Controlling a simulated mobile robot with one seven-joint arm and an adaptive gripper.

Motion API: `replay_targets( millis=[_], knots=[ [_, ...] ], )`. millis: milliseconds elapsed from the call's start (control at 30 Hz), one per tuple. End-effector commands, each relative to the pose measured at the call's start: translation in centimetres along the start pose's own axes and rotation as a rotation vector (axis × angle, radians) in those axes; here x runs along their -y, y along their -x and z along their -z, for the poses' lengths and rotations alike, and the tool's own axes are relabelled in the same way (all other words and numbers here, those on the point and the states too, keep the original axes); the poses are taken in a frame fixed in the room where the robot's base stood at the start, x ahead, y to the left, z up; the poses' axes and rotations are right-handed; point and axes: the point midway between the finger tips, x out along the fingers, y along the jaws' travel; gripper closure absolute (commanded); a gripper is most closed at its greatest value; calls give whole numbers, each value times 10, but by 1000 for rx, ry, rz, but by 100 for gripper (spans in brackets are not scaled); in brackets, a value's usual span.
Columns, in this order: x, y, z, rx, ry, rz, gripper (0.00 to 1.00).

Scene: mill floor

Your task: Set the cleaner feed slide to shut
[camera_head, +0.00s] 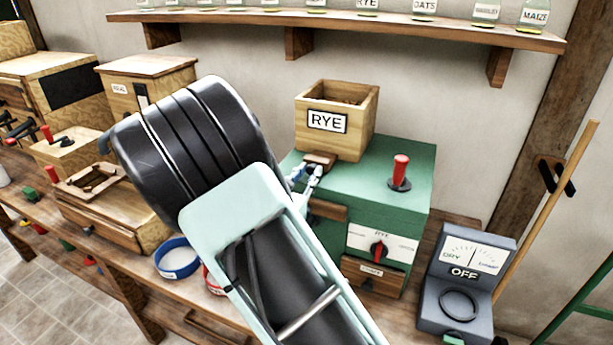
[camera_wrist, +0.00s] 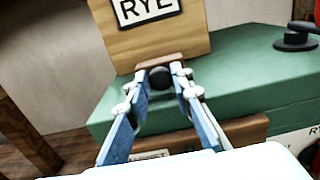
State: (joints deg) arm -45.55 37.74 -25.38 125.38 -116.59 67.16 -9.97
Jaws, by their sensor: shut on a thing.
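The cleaner is a green box (camera_head: 400,160) on the bench with a wooden hopper (camera_head: 350,105) marked RYE on top. The feed slide, a small brown plate (camera_head: 320,160), sticks out at the foot of the hopper; it also shows in the wrist view (camera_wrist: 170,62). Its round black knob (camera_wrist: 160,78) sits between the fingertips of my gripper (camera_wrist: 160,83). My gripper (camera_head: 306,172) is shut on this knob, with one blue finger on each side. How far the slide reaches under the hopper is hidden.
A red-topped lever (camera_head: 400,172) stands on the green box. A dial (camera_head: 378,250) is on its front, with a small drawer (camera_head: 372,273) below. A grey meter (camera_head: 465,285) reading OFF stands right. A blue-rimmed dish (camera_head: 178,258) lies left. A shelf (camera_head: 340,25) with jars runs above.

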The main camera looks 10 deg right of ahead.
Motion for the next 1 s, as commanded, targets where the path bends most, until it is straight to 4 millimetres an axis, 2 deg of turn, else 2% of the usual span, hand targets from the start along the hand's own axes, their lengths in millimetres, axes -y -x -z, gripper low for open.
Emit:
replay_targets(
  millis=[100,233,567,600,733,1000],
  knots=[
    [1,-24,0,5,-3,4,100],
    [1,-42,0,5,-2,2,100],
    [0,-47,-3,6,-1,1,100],
    [0,-47,-3,6,-1,1,78],
    [0,-47,-3,6,-1,1,64],
    [0,-46,-2,4,-1,0,62]
  ],
)
